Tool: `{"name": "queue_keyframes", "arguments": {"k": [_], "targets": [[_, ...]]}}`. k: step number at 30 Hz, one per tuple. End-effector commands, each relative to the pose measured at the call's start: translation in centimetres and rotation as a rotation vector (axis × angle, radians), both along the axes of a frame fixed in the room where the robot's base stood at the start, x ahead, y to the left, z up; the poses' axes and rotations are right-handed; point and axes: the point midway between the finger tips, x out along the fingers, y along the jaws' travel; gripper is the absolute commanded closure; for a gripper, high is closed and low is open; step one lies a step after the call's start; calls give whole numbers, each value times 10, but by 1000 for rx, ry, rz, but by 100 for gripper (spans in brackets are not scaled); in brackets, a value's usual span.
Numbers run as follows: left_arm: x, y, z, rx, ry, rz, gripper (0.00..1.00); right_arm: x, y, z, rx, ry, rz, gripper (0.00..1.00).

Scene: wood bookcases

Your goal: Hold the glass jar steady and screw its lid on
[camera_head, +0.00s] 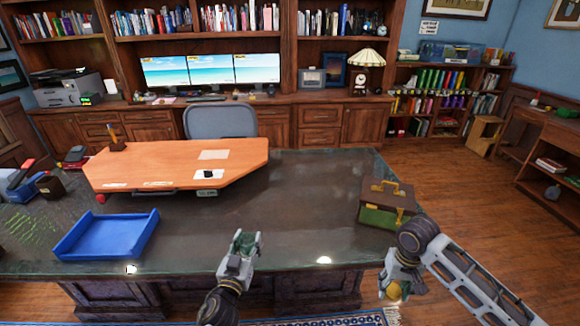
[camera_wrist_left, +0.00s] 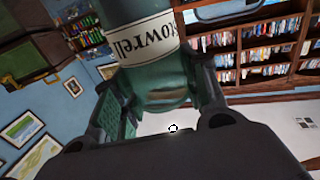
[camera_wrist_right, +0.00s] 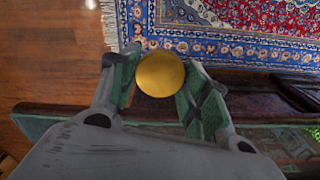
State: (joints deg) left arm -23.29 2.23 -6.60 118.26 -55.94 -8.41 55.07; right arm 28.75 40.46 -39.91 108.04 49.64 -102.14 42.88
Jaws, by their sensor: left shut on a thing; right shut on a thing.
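In the head view my left gripper (camera_head: 240,250) is at the desk's front edge, and the jar is mostly hidden there. The lid (camera_wrist_right: 160,73) is round and gold. My right gripper (camera_wrist_right: 155,90) is shut on it; in the head view this gripper (camera_head: 395,285) is to the right, beyond the desk's front edge. Jar and lid are well apart.
The dark desk (camera_head: 300,210) lies in front of me. On it are a blue tray (camera_head: 105,235), a green and brown box (camera_head: 385,205) near the right end and an orange raised desktop (camera_head: 180,165). A patterned rug (camera_wrist_right: 240,30) is on the floor.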

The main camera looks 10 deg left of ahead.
Motion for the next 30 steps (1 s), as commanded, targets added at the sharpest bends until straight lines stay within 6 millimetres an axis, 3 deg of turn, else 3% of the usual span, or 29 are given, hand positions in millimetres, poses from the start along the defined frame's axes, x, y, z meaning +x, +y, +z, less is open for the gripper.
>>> {"name": "queue_keyframes", "arguments": {"k": [11, 30], "targets": [[0, -5, 3, 1, -4, -24, 100, 0, 0, 0, 0, 0, 0, 74], [-8, -41, 15, 1, -4, -180, 100, 0, 0, 0, 0, 0, 0, 74]]}}
